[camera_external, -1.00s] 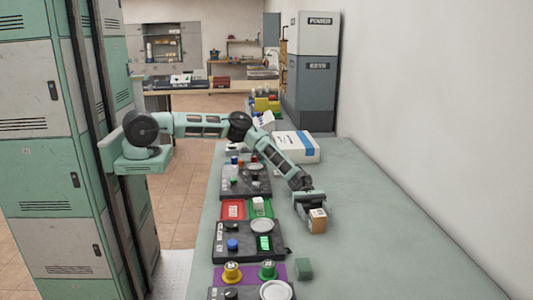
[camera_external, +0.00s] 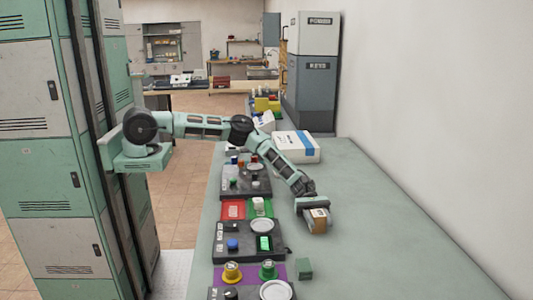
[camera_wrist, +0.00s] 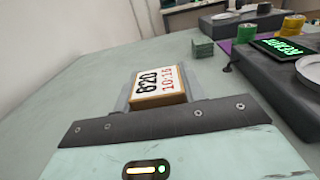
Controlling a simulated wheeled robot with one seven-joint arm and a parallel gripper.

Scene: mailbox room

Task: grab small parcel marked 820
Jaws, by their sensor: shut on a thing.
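The small brown parcel has a white label reading 820 and 10:16 in the wrist view (camera_wrist: 158,84). In the outside view the parcel (camera_external: 319,222) is at the end of my arm, over the right part of the green-grey counter. My gripper (camera_external: 312,212) is shut on the parcel, with its jaws along the parcel's sides. The parcel's underside is hidden, so I cannot tell whether it touches the counter.
Dark panels (camera_external: 236,242) with buttons and round dishes line the counter's left side. A small green block (camera_external: 304,268) lies nearer the camera. A white box with a blue stripe (camera_external: 296,146) stands farther back. The counter's right side (camera_external: 400,240) is clear.

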